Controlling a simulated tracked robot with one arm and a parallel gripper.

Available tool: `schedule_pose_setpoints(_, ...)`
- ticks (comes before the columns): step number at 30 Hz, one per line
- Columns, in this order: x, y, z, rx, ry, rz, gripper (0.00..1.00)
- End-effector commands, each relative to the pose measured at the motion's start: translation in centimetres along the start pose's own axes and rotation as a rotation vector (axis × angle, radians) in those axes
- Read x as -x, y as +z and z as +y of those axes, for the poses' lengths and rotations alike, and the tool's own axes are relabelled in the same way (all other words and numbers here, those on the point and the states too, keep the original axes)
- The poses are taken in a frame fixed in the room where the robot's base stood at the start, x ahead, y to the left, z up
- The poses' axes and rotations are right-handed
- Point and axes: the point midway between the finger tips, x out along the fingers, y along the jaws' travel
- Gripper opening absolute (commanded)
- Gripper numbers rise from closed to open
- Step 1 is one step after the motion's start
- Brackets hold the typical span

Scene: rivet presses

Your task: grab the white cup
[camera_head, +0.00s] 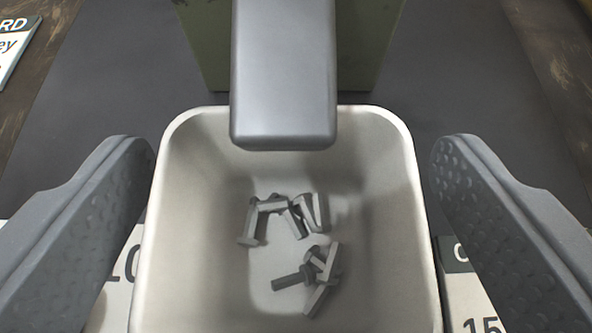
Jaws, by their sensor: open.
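The white cup (383,215) is a square, open container with rounded corners, filling the lower middle of the head view. Several grey rivets (290,218) lie loose on its floor. My gripper (292,215) is open, with one finger to the left of the cup and one to the right. A gap shows between each fingertip and the cup wall. The cup's near edge is cut off by the bottom of the picture.
A grey block (284,80) hangs over the cup's far rim. A green machine body (365,45) stands behind it. Printed white cards (468,290) lie near the cup. Dark mat (130,70) is bare on both sides at the back.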

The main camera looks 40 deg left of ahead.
Motion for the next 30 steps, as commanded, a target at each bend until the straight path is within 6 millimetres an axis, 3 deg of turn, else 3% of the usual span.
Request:
schedule_pose_setpoints(5, 0.01, -0.06, -0.05, 0.000, -0.001, 0.000, 0.80)
schedule_pose_setpoints(10, 0.02, -0.05, -0.06, 0.000, -0.001, 0.000, 0.36)
schedule_pose_setpoints(11, 0.02, -0.04, -0.07, 0.000, -0.001, 0.000, 0.32)
schedule_pose_setpoints(30, 0.40, -0.65, 0.04, -0.001, 0.001, 0.000, 0.29)
